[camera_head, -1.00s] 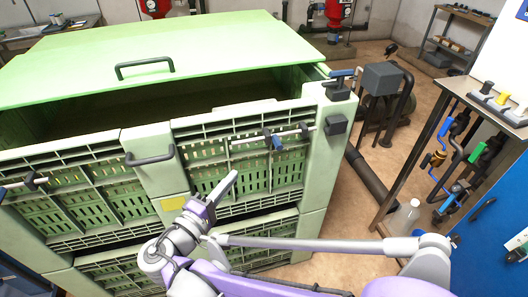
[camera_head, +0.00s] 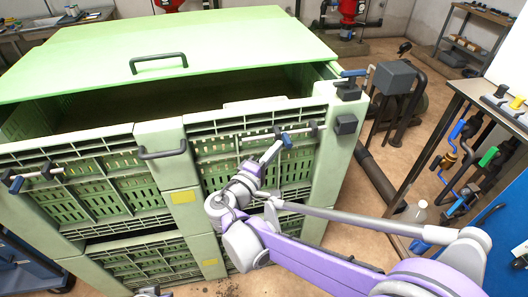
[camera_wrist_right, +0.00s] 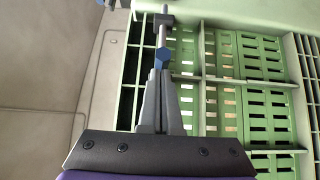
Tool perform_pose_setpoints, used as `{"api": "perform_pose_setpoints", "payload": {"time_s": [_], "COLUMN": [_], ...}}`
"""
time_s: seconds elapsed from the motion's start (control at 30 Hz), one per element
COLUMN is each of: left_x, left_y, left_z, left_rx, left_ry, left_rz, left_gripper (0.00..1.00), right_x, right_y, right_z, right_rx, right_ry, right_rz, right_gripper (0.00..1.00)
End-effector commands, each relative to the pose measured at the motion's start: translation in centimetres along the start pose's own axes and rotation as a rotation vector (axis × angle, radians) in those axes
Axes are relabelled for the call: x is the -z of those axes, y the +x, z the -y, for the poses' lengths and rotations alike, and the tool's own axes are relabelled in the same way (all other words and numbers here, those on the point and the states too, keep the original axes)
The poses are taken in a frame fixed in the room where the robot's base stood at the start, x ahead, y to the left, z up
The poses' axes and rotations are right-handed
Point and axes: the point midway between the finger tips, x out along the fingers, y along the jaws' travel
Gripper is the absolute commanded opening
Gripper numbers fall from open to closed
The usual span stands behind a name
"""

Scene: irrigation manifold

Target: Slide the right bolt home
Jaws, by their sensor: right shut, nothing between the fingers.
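The right bolt (camera_head: 300,130) is a thin metal rod lying across the upper right of the green crate's front (camera_head: 177,136). Its right end is close to a dark block (camera_head: 346,124) on the corner post, with a small gap showing. A blue knob (camera_head: 287,141) hangs from the bolt, and shows in the wrist view (camera_wrist_right: 166,60). My right gripper (camera_head: 274,150) is shut and empty, its tips just at the lower left of the knob. In the wrist view its fingers (camera_wrist_right: 160,75) end right at the knob; I cannot tell whether they touch.
A second bolt (camera_head: 35,177) sits at the crate's left. A green lid (camera_head: 200,45) with a dark handle (camera_head: 158,62) covers the top, with a gap under its front edge. A blue lever (camera_head: 354,73) sits above the right corner.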

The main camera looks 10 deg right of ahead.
Motion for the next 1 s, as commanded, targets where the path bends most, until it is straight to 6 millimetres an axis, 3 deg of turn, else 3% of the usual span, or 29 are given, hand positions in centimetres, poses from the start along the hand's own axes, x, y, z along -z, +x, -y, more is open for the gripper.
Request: {"api": "perform_pose_setpoints", "payload": {"time_s": [0.37,0.7,1.0], "left_x": [0.0,0.3,0.3], "left_y": [0.0,-0.4,-0.4], "left_z": [0.0,0.0,0.0], "left_rx": [0.000,0.000,0.000], "left_ry": [0.000,0.000,0.000], "left_rz": [0.000,-0.002,-0.002], "left_gripper": [0.00,0.00,0.00], "right_x": [-0.2,-4.1,-4.6], "right_y": [0.2,4.0,4.5], "right_z": [0.0,0.0,0.0], "right_rx": [0.000,0.000,-0.001], "right_ry": [0.000,-0.001,-0.001], "right_rz": [0.000,0.005,0.004], "right_gripper": [0.00,0.00,0.00]}}
